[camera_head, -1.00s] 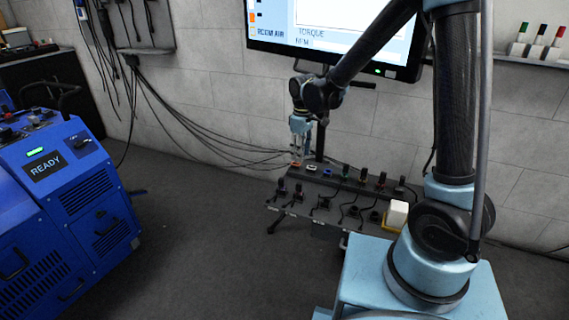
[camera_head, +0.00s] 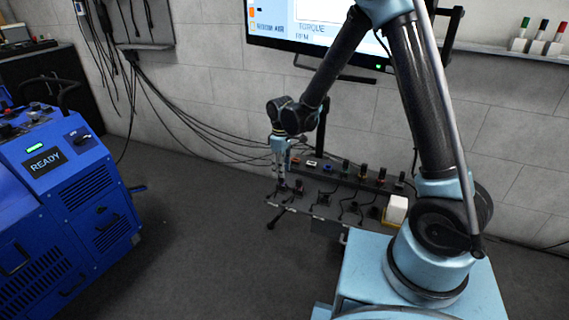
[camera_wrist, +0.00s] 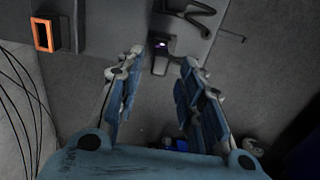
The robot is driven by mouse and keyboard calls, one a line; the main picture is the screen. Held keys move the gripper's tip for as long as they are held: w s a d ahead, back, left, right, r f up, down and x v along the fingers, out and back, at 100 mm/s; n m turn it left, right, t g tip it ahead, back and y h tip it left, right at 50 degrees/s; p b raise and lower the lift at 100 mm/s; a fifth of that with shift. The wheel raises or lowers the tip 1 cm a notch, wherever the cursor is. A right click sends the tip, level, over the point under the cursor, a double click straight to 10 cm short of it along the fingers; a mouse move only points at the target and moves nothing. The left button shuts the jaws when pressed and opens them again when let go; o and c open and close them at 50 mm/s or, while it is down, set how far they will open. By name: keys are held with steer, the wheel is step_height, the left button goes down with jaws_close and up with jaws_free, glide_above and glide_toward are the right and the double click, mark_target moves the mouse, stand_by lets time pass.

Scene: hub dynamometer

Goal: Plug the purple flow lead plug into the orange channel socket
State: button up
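The orange channel socket (camera_wrist: 43,35) is an orange-rimmed rectangular opening at the upper left of the wrist view. It also shows on the rear row in the head view (camera_head: 296,161). A black plug with a small purple mark (camera_wrist: 161,44) stands ahead of my gripper (camera_wrist: 160,62) in the wrist view, seen between the fingertips; it looks like the flow lead plug. My gripper is open, with nothing visibly held. In the head view my gripper (camera_head: 281,172) points down over the left end of the front row. Whether the fingers touch the plug I cannot tell.
The bench panel (camera_head: 322,208) carries several more plugs and black leads to the right. A white and yellow block (camera_head: 396,210) sits at its right end. A monitor (camera_head: 335,62) hangs behind. A blue machine (camera_head: 65,205) stands left, with clear floor between.

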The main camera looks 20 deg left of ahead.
steer(key=shift+f, duration=2.25)
jaws_close()
steer(key=shift+r, duration=0.15)
steer(key=shift+r, duration=3.4)
